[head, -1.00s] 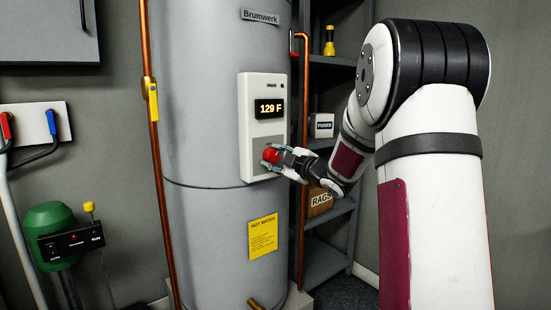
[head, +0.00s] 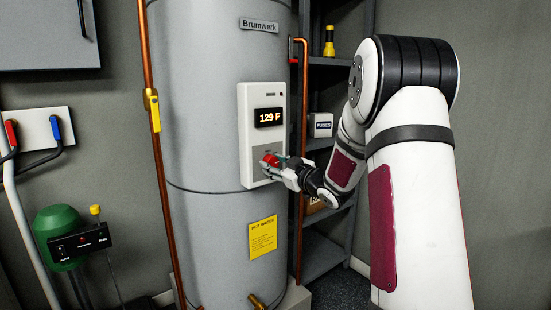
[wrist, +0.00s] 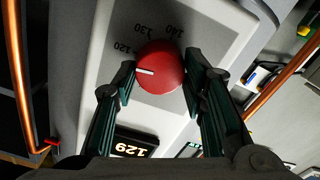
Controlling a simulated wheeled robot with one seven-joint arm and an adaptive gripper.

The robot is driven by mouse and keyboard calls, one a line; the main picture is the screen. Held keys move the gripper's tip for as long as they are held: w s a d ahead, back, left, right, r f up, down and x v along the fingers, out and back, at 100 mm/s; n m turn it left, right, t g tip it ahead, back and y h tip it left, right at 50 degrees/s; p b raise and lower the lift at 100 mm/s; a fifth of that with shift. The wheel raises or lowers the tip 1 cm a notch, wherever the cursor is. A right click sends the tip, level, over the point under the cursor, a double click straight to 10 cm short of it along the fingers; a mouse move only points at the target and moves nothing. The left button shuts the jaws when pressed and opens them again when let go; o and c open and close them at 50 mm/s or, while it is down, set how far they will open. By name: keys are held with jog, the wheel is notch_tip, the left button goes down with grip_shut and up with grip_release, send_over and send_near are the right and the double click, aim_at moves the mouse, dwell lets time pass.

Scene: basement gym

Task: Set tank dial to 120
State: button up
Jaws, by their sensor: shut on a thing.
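The tank (head: 215,130) is a tall grey cylinder marked "Brumwerk", with a white control panel (head: 245,130) on its front. The panel's display (head: 269,117) reads 129 F. The red dial (head: 270,159) is low on the panel. In the wrist view the round dial (wrist: 161,68) has a white pointer mark on its left side, and the scale labels 120, 130 and 140 curve around its upper side. The mark points left, a little below the 120 label in that view. My gripper (wrist: 158,76) is shut on the dial, one finger on each side.
Copper pipes run on the left (head: 152,130) and right (head: 303,150) of the tank. A dark shelf (head: 325,250) stands at the right, with a fuses box (head: 321,125) and a yellow flashlight (head: 329,42). A green device (head: 56,225) stands at the lower left.

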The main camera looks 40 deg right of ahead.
jog(key=shift+m+p, duration=0.5)
jog(key=shift+m, duration=0.1)
jog(key=o, duration=1.2)
jog(key=shift+c, duration=0.2)
jog(key=s, duration=1.2)
jog(key=shift+d, duration=0.2)
